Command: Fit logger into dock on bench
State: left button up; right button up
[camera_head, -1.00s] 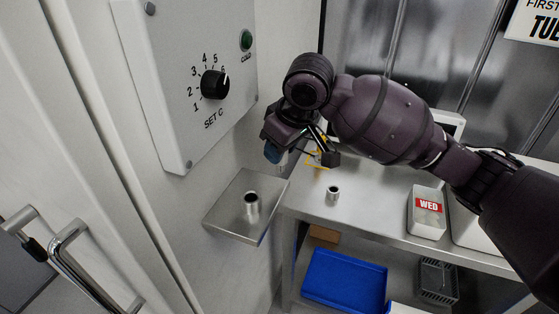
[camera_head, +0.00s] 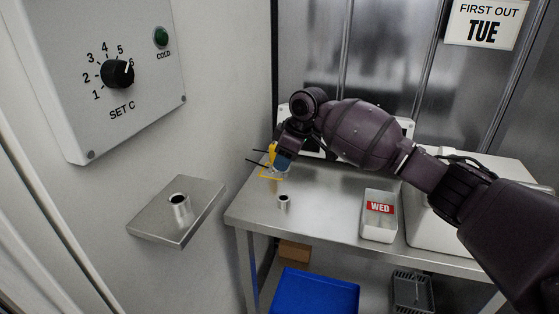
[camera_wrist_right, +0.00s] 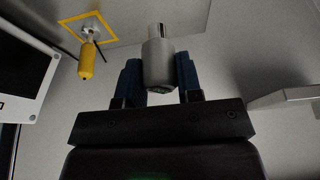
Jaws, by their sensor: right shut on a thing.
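My right gripper (camera_head: 284,163) is over the bench (camera_head: 330,222), just above and behind a short metal sleeve (camera_head: 284,202) that looks like the dock. In the right wrist view its two blue fingers (camera_wrist_right: 160,78) are shut on a grey cylinder (camera_wrist_right: 158,65), probably the logger. A bright metal piece shows beyond the cylinder's far end; I cannot tell whether it is its tip or the sleeve. In the head view the arm and fingers mostly hide the cylinder. My left gripper is not in view.
A similar sleeve (camera_head: 180,204) stands on the wall shelf (camera_head: 150,222). A yellow-handled item (camera_wrist_right: 86,62) stands by a yellow outline (camera_wrist_right: 68,21) on the bench, close to the gripper. A WED box (camera_head: 379,222) stands to the right. A blue bin (camera_head: 315,295) is below.

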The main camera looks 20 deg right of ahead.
aim_at(284, 177)
dwell(0.3)
jog(key=shift+r+p, duration=0.15)
jog(key=shift+p, duration=0.3)
jog(key=shift+f+b, duration=0.4)
jog(key=shift+f, duration=2.65)
